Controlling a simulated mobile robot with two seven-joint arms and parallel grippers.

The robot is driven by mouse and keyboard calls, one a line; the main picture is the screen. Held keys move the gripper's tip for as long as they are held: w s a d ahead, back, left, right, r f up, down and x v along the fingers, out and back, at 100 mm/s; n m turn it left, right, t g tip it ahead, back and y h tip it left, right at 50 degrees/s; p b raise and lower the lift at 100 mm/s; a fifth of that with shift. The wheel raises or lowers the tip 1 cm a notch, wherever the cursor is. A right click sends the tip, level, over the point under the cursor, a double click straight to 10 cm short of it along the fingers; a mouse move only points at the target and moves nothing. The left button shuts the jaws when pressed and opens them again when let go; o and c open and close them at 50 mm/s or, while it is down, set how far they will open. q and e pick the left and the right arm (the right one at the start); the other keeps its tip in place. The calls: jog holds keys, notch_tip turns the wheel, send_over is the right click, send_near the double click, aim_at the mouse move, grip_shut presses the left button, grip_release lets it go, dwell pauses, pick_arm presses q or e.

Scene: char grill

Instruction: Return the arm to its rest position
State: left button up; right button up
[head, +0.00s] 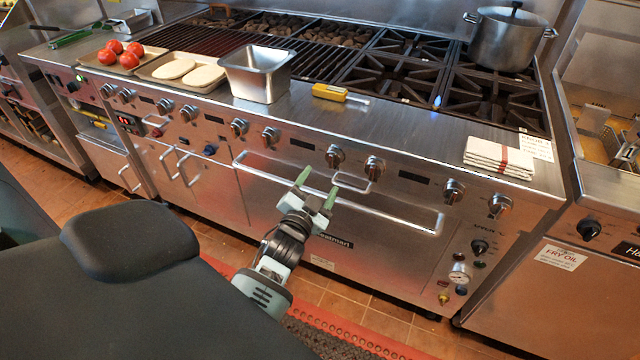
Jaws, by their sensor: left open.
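My left gripper (317,191) is in the lower middle of the head view. Its two green-tipped fingers are apart and nothing is between them. It is in front of the range (400,165), near the long oven handle (390,212); I cannot tell whether it touches the handle. The left arm's forearm hangs below it, partly hidden by my dark body at the lower left. My right gripper is not in view.
On the range's front ledge are a tray of tomatoes (88,62), a tray with pale flat pieces (149,76), a steel pan (258,88), a yellow-handled tool (329,92) and a folded towel (500,157). A pot (507,42) stands on the burners. A fryer is at right.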

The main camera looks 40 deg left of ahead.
pick_arm(q)
jog(key=s+d+f+g+h+p, duration=0.2)
jog(key=s+d+f+g, duration=0.1)
jog(key=s, duration=0.9)
jog(key=s+d+f+n+g+h+p, duration=0.1)
jog(key=s+d+f+g+h+p, duration=0.1)
jog(key=s+d, duration=0.5)
jog(key=s+d+f+g+h+p, duration=0.3)
jog(key=s+d+f+g, duration=0.1)
jog(key=s, duration=1.4)
notch_tip(320, 180, down, 3)
jog(key=shift+s+d+r+n, duration=0.2)
jog(key=shift+s+d+n, duration=0.2)
jog(key=shift+d, duration=0.5)
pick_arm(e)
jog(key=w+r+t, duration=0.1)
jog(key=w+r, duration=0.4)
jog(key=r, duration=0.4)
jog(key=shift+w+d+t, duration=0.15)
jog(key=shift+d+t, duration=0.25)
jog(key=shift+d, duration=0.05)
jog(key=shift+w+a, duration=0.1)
